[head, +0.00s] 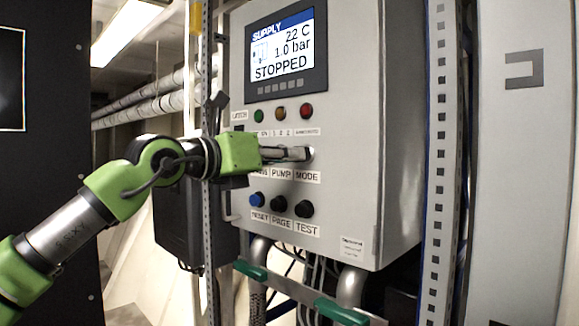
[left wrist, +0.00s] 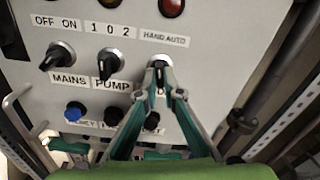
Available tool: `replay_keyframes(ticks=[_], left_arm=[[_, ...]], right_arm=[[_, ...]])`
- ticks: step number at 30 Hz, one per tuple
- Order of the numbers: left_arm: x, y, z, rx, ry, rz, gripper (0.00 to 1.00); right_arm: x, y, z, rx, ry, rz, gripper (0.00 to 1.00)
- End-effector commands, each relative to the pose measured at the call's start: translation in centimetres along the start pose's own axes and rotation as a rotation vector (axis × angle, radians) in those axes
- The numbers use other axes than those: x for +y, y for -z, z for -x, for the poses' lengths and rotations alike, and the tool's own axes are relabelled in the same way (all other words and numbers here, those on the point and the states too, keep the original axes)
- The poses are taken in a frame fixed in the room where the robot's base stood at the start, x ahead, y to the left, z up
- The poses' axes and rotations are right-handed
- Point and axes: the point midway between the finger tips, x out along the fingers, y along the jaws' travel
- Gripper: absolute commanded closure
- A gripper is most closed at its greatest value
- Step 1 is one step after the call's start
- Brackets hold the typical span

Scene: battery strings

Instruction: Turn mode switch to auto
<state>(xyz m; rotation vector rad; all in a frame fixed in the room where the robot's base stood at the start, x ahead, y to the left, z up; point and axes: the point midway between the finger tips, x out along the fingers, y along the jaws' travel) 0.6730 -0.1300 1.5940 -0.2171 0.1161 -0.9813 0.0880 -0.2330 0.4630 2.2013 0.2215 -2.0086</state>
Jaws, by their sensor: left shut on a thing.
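The mode switch (head: 309,153) is the rightmost knob in the middle row of the grey control panel (head: 345,215), above the MODE label (head: 307,177). In the left wrist view the mode switch (left wrist: 158,64) sits under the HAND AUTO label (left wrist: 164,37). The fingers of my left gripper (head: 300,154) are shut on it; they also show in the left wrist view (left wrist: 160,90). The fingers cover much of the knob, so I cannot tell which way it points. My right gripper is not in view.
The pump switch (left wrist: 108,64) and mains switch (left wrist: 58,56) stand left of the mode switch. Below are a blue button (head: 257,199) and black buttons. The display (head: 286,55) reads STOPPED. A perforated metal post (head: 207,230) stands close to my left wrist.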

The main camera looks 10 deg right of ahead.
Motion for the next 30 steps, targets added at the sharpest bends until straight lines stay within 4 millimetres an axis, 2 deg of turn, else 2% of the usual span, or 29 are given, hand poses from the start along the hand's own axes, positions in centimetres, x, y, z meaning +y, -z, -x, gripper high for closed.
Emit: replay_keyframes(ticks=[10, 30], left_arm=[[0.08, 0.24, -0.06, 0.004, 0.0, -0.328, 1.0], [0.1, 0.1, -0.06, 0.004, 0.001, -0.894, 1.0]], right_arm=[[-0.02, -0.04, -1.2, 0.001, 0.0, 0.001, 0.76], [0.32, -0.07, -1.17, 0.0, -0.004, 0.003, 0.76]])
